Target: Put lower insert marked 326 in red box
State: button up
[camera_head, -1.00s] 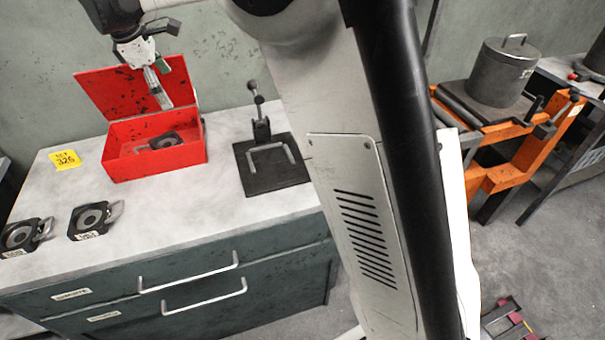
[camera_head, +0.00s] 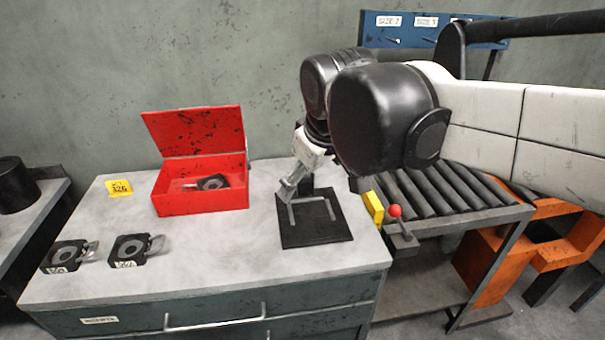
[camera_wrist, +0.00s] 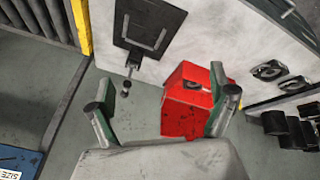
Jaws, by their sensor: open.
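The red box (camera_head: 203,204) stands on the grey bench with its lid raised at the back. A dark insert (camera_head: 212,182) with a round hole lies inside it; its marking is not readable. The box also shows in the wrist view (camera_wrist: 188,118). My gripper (camera_head: 284,196) is open and empty, to the right of the box, over or near the black plate (camera_head: 315,232). In the wrist view my gripper (camera_wrist: 164,100) has its two fingers spread wide. A yellow tag (camera_head: 119,188) reading 326 lies left of the box.
Two more dark inserts (camera_head: 66,256) (camera_head: 130,250) with labels lie at the bench's front left. A roller conveyor (camera_head: 440,195) and a red-knobbed lever (camera_head: 396,213) are right of the bench. The bench front centre is clear.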

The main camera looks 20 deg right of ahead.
jog(key=s+d+f+m+t, duration=0.1)
jog(key=s+d+f+m, duration=0.1)
jog(key=s+f+m, duration=0.2)
jog(key=s+f, duration=0.3)
jog(key=s, duration=0.3)
jog(key=shift+s+d+m+t, duration=0.25)
jog(key=shift+d+m+t, duration=0.05)
jog(key=shift+m+t, duration=0.1)
dwell(0.6)
